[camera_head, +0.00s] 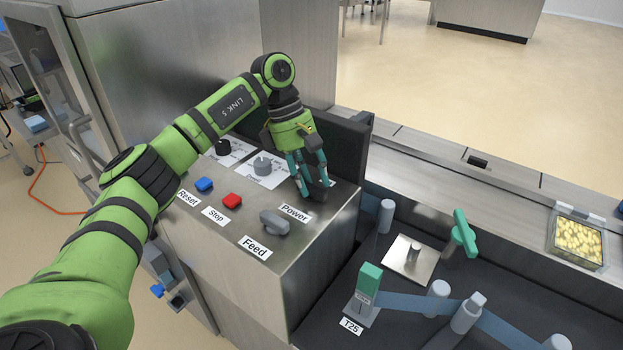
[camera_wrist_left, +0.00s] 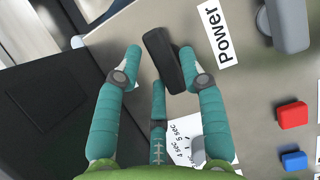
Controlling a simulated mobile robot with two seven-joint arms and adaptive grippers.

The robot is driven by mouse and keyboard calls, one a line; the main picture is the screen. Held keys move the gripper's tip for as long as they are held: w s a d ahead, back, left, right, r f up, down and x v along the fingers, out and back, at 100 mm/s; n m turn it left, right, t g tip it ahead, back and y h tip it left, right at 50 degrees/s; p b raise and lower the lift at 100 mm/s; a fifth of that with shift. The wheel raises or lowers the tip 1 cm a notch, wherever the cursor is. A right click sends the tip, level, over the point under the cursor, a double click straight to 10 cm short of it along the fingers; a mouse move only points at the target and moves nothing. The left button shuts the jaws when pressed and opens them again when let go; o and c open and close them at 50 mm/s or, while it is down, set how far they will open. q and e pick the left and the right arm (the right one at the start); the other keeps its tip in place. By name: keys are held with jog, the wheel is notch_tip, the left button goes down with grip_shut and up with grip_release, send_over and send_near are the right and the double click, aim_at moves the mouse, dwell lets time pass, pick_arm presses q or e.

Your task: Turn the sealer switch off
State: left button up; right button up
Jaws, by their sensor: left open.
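The sealer's control panel (camera_head: 325,215) is a steel box top with labelled controls. The black power switch (camera_head: 318,190) sits beside the "Power" label (camera_head: 295,213). In the left wrist view the switch (camera_wrist_left: 163,58) is a black elongated knob lying between the teal fingers, its angle slanted. My left gripper (camera_head: 312,188) is open over the switch, one finger on one side and others around it. In the left wrist view the gripper (camera_wrist_left: 165,75) shows fingers on both sides of the knob; I cannot tell whether they touch it. My right gripper is not in view.
A grey feed knob (camera_head: 274,223), red stop button (camera_head: 232,200) and blue reset button (camera_head: 204,184) share the panel. A conveyor with posts and a tray of yellow food (camera_head: 577,241) is at right.

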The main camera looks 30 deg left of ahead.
pick_arm(q)
jog(key=v, duration=1.1)
jog(key=shift+r, duration=0.25)
jog(key=shift+d, duration=0.1)
